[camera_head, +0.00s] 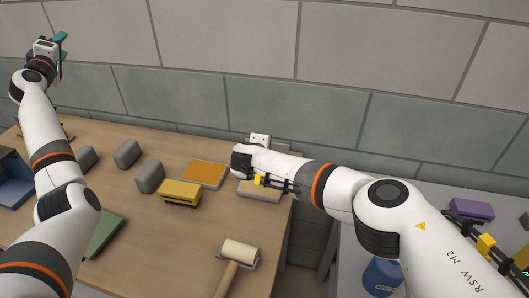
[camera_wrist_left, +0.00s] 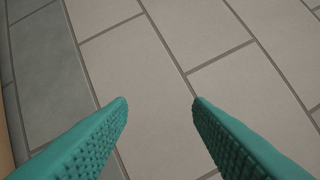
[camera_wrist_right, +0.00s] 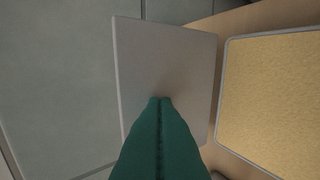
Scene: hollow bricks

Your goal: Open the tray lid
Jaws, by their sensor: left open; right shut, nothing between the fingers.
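A pale flat panel, which looks like the tray lid (camera_wrist_right: 185,55), lies ahead of my right gripper (camera_wrist_right: 160,101) in the right wrist view. The right fingers are shut with nothing between them, their tips over the panel's face; whether they touch it I cannot tell. In the head view a cream-topped tray (camera_head: 262,191) sits at the table's right end, partly behind my right arm; the right fingers are hidden there. How far the lid is raised is unclear. My left gripper (camera_head: 61,46) is open and empty, held high at the upper left before the wall.
An orange-topped tray (camera_head: 205,174) lies beside the cream-topped one. A yellow brush-like block (camera_head: 180,193), grey blocks (camera_head: 150,177) and a roller-headed tool (camera_head: 240,252) are on the wooden table. A blue container (camera_head: 382,277) stands at the right.

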